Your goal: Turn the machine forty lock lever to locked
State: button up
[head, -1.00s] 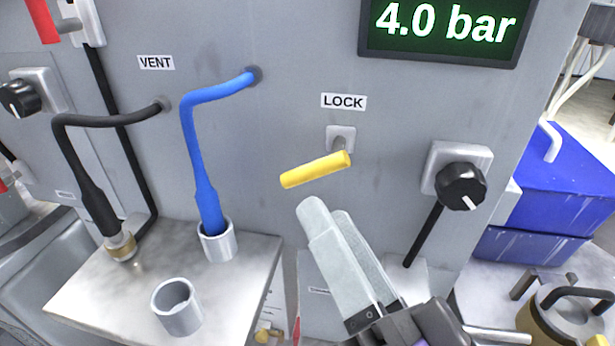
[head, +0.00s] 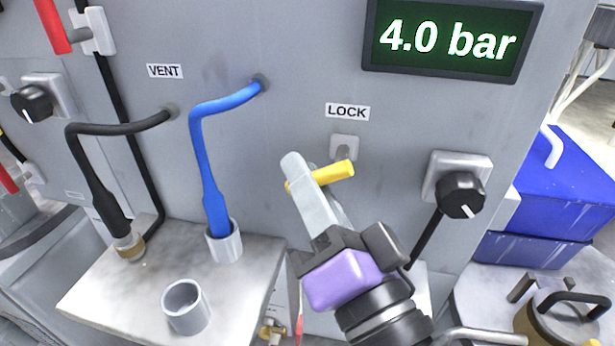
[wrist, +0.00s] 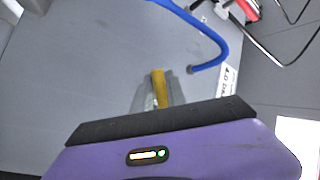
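The yellow lock lever (head: 336,172) sits on a pale square mount (head: 344,147) under the LOCK label (head: 347,112) on the grey machine panel. Its handle lies nearly sideways, its left end lower than its right. My gripper (head: 308,180) is at the handle, one finger passing in front of its left part and hiding some of it. In the wrist view, the yellow handle (wrist: 158,88) shows between my two fingers, which stand apart on either side of it. I see no clear grip on it; contact is too small to tell.
A blue hose (head: 208,160) and a black hose (head: 92,180) hang left, ending at a steel shelf (head: 130,290) with an empty cup (head: 186,307). A black knob (head: 460,194) is close on the right. A display (head: 450,40) reading 4.0 bar is above. Blue bins (head: 570,195) stand far right.

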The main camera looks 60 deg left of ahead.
grip_shut()
jog(key=shift+w+d, duration=0.1)
jog(key=n+h, duration=0.1)
jog(key=n+h+p, duration=0.2)
jog(key=n, duration=0.1)
jog(key=shift+w+d+f+g, duration=0.3)
jog(key=shift+w+f+g, duration=0.05)
jog(key=shift+w+g, duration=0.05)
jog(key=shift+w+d+f+n+t+h+p, duration=0.15)
jog(key=shift+w+d+n+t+h+p, duration=0.1)
jog(key=shift+n+h+p, duration=0.55)
jog(key=shift+w+d+f+n+t+h+p, duration=0.25)
jog(key=shift+n+h+p, duration=0.35)
jog(key=shift+n+p, duration=0.3)
jog(key=shift+w+d+f+n+t+h+p, duration=0.15)
jog(key=shift+w+n+h+p, duration=0.15)
jog(key=shift+n+h+p, duration=0.55)
jog(key=o, duration=0.6)
grip_release()
